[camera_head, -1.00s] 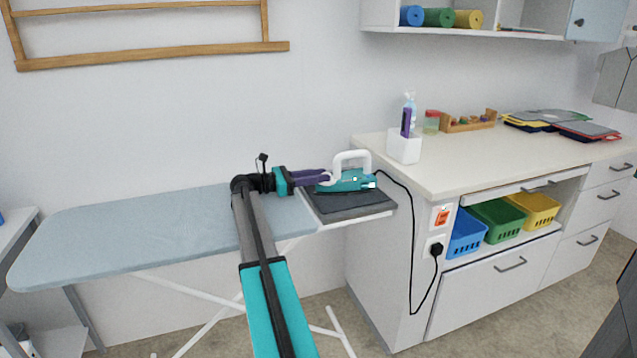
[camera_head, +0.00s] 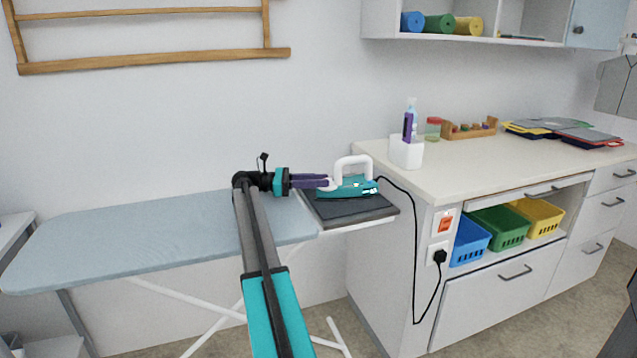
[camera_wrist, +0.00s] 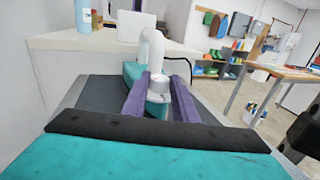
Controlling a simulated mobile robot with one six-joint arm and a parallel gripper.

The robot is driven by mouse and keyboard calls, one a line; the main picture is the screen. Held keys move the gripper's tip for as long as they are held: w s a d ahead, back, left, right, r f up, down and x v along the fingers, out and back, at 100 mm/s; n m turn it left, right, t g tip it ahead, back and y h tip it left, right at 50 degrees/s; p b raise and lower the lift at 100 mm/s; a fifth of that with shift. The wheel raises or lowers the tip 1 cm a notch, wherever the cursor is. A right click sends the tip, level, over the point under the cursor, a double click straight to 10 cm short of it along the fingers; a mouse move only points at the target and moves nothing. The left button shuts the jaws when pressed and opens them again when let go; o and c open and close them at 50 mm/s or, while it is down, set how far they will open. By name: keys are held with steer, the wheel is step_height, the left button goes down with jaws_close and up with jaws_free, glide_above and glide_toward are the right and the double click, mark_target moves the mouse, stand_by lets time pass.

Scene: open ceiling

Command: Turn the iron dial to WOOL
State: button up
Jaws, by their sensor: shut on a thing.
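The iron (camera_head: 350,187) has a teal body and a white arched handle. It rests on a dark pad (camera_head: 352,207) at the right end of the ironing board (camera_head: 130,235). My gripper (camera_head: 326,182) reaches in from the left, its purple fingers at the iron's near end. In the wrist view my gripper (camera_wrist: 160,88) has its fingers on either side of a white round dial (camera_wrist: 158,87), shut on it. The iron's handle (camera_wrist: 151,48) rises just beyond. The markings on the dial are too small to read.
A black cord runs from the iron to a wall socket (camera_head: 438,253) on the cabinet side. A white counter (camera_head: 460,168) stands right of the board, with a white holder (camera_head: 406,152) near its corner. Blue, green and yellow baskets (camera_head: 500,228) sit below.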

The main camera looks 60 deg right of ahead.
steer(key=o, duration=1.1)
steer(key=shift+w+a, duration=0.1)
steer(key=shift+w, duration=0.05)
steer(key=v, duration=1.1)
steer(key=shift+r+p, duration=0.15)
steer(key=shift+p, duration=0.25)
steer(key=p+v, duration=0.1)
steer(key=p, duration=0.2)
steer(key=shift+w+a+p, duration=0.2)
steer(key=shift+w+p, duration=0.05)
steer(key=shift+p, duration=0.15)
steer(key=shift+w+a+p, duration=0.2)
steer(key=shift+w+p, duration=0.05)
steer(key=shift+p, duration=0.3)
steer(key=shift+a, duration=0.1)
